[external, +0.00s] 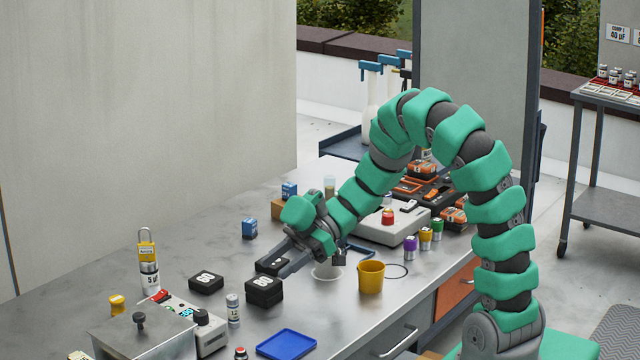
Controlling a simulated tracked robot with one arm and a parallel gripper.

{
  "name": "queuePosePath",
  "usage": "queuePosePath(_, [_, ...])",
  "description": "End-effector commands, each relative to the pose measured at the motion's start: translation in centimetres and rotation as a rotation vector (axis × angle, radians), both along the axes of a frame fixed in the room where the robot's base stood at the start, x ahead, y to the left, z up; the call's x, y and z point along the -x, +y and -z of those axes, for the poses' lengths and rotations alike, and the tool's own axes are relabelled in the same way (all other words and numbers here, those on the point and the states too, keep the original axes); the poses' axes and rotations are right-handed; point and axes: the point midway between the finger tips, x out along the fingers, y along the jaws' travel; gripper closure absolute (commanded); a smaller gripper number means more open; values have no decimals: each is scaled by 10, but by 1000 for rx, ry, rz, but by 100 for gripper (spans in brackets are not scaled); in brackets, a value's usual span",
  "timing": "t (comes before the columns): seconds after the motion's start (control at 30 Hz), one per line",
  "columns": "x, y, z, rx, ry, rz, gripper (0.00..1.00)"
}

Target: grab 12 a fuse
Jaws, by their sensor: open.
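A small silver-white cylinder (233,309), with a label that seems to read 12, stands upright on the metal bench beside the grey tester box. It looks like the 12 A fuse, but the print is too small to be sure. My gripper (302,262) is open, with its fingers pointing down and toward the front left. It is behind and to the right of the cylinder, apart from it. One finger overlaps the view of a black block (264,291) marked in white; I cannot tell whether they touch. Nothing shows held between the fingers.
Another black block (206,282) lies left. A blue tray (287,345) is at the front edge, a yellow cup (371,277) to the right. A tester (200,326) and a 5 µF can (150,276) with a padlock stand left.

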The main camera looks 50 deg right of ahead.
Motion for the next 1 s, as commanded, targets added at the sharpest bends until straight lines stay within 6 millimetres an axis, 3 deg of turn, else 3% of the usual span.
queuePosePath(0.5, [-16, 62, 26, 1, -3, -3, 52])
queuePosePath(0.87, [-21, 79, 34, 3, -3, 0, 52])
queuePosePath(1.0, [-24, 95, 38, -1, -2, -3, 52])
